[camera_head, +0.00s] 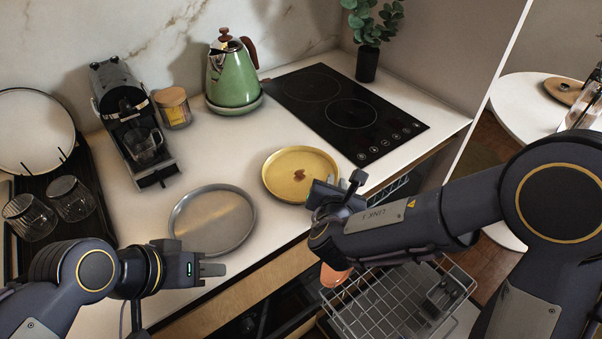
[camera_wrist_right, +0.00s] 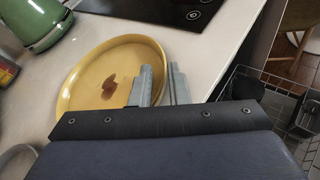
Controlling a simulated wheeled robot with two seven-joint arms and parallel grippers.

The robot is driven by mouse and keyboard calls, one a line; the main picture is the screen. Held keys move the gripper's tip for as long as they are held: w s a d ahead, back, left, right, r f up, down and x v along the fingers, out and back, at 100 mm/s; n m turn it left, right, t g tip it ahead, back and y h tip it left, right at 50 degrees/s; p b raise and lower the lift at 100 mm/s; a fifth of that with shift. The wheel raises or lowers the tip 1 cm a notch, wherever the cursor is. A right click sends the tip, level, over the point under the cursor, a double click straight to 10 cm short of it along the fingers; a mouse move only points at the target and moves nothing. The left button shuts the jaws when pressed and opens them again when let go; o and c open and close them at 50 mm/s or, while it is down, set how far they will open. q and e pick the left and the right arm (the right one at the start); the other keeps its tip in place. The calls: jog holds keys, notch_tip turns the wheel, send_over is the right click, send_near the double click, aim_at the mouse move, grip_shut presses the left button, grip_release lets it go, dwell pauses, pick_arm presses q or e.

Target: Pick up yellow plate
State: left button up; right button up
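The yellow plate (camera_head: 287,183) lies flat on the counter in the head view, right of a grey plate, with a brown stain in it. It also shows in the right wrist view (camera_wrist_right: 92,75). My right gripper (camera_head: 326,190) is at its right rim. In the right wrist view its fingers (camera_wrist_right: 161,82) stand apart, one over the plate and one outside the rim. Whether they touch the rim is unclear. My left gripper (camera_head: 214,270) is over the counter's front edge, below the grey plate; its finger gap cannot be made out.
The grey plate (camera_head: 212,220) lies left of the yellow one. A green kettle (camera_head: 232,77), a jar (camera_head: 173,108) and a coffee machine (camera_head: 134,122) stand behind. A black cooktop (camera_head: 342,107) lies at the back right. An open dishwasher rack (camera_head: 395,300) is below the counter.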

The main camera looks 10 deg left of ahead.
aim_at(337, 171)
jog(key=p+x, duration=0.1)
jog(key=x, duration=0.3)
jog(key=shift+w+d+r, duration=0.1)
jog(key=shift+w, duration=0.2)
grip_shut()
jog(key=shift+r, duration=0.1)
